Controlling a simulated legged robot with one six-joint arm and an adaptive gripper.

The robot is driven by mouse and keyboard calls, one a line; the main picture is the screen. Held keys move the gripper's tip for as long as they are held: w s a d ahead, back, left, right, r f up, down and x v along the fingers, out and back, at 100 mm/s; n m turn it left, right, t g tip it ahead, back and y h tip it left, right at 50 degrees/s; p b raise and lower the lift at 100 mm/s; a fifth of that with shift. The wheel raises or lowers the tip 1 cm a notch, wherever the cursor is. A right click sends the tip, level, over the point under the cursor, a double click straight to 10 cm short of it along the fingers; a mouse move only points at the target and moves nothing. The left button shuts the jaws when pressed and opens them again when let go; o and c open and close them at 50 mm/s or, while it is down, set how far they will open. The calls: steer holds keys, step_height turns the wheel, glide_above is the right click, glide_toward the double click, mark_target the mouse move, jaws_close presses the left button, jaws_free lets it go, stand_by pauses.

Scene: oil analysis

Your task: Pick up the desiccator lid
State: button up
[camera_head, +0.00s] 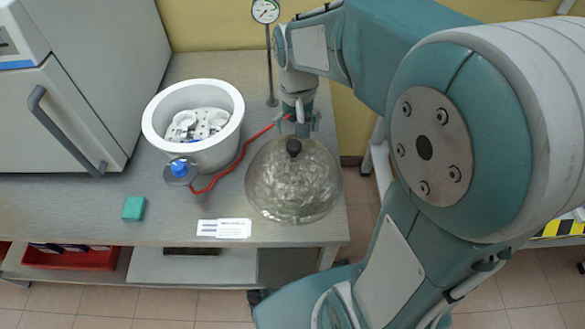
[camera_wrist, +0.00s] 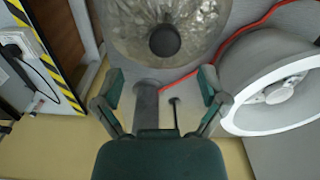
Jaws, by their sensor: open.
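The desiccator lid (camera_head: 293,190) is a clear glass dome with a black knob (camera_head: 294,148) on top. It rests on the right end of the grey bench. The white desiccator base (camera_head: 165,140) stands to its left, with a perforated plate and small dishes inside. My gripper (camera_head: 300,122) is just behind and above the knob, pointing down. In the wrist view my gripper (camera_wrist: 160,88) has its two fingers spread wide and nothing between them. The dark knob (camera_wrist: 165,40) and part of the lid (camera_wrist: 125,30) show beyond the fingertips, apart from them.
A red tube (camera_head: 240,158) runs from the blue-knobbed valve (camera_head: 180,168) of the base past the lid. A gauge (camera_head: 265,11) on a post stands behind. A teal block (camera_head: 134,208) and a paper label (camera_head: 224,228) lie in front. A grey oven (camera_head: 75,100) stands left.

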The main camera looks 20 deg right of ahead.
mark_target(293, 144)
steer(key=f, duration=0.6)
steer(key=shift+a+f, duration=0.25)
steer(key=shift+a, duration=0.05)
jaws_close()
